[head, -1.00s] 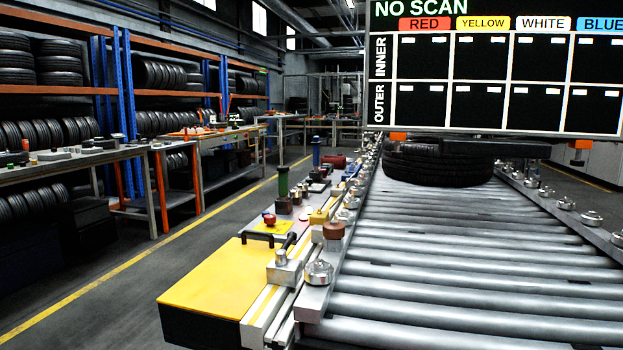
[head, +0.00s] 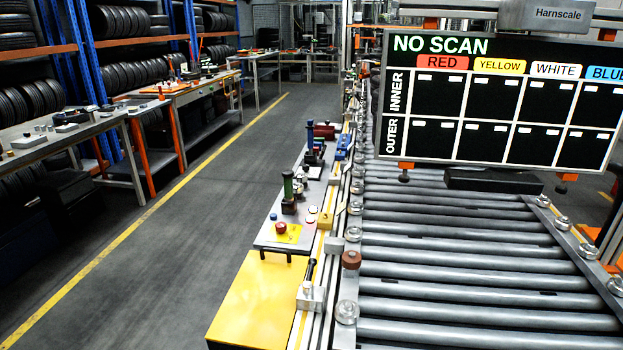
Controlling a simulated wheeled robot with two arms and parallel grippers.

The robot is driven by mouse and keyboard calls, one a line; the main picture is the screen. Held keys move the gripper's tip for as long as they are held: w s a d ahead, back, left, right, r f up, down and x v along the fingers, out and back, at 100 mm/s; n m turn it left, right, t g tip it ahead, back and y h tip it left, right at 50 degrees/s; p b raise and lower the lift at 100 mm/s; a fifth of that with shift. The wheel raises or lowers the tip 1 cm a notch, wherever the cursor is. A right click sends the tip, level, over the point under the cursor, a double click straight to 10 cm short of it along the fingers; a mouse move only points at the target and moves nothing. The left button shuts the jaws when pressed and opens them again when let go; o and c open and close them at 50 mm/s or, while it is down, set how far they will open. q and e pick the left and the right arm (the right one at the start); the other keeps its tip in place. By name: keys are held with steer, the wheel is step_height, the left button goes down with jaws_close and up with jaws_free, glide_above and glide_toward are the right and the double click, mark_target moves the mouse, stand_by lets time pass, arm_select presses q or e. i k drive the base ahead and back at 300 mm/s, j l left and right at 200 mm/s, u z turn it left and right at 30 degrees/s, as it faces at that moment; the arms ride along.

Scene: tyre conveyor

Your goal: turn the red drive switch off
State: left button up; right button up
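A control panel (head: 275,243) runs along the left side of the roller conveyor. A red mushroom-shaped button (head: 281,229) sits on a yellow plate near its front end. Behind it stand a green-handled lever (head: 288,187) and a blue-handled lever (head: 310,132). A red cylinder-shaped part (head: 324,130) lies farther back. Small red parts also show beside the levers. I cannot tell which red part is the drive switch, nor its setting. Neither of my grippers is in view.
The roller conveyor (head: 460,260) fills the right side, with a "NO SCAN" board (head: 500,98) hanging over it. A yellow box top (head: 260,295) is at the panel's front end. Benches (head: 60,137) and tyre racks stand left. The grey aisle floor (head: 190,230) between is clear.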

mark_target(282, 227)
steer(key=i+j+z, duration=0.15)
steer(key=j, duration=0.45)
steer(key=i+j+z, duration=0.15)
steer(key=j, duration=0.45)
steer(key=i+j+z, duration=0.2)
steer(key=j, duration=0.4)
steer(key=i+j+z, duration=0.15)
steer(key=j, duration=0.5)
steer(key=j+z, duration=0.15)
steer(key=j, duration=0.5)
steer(key=i, duration=0.05)
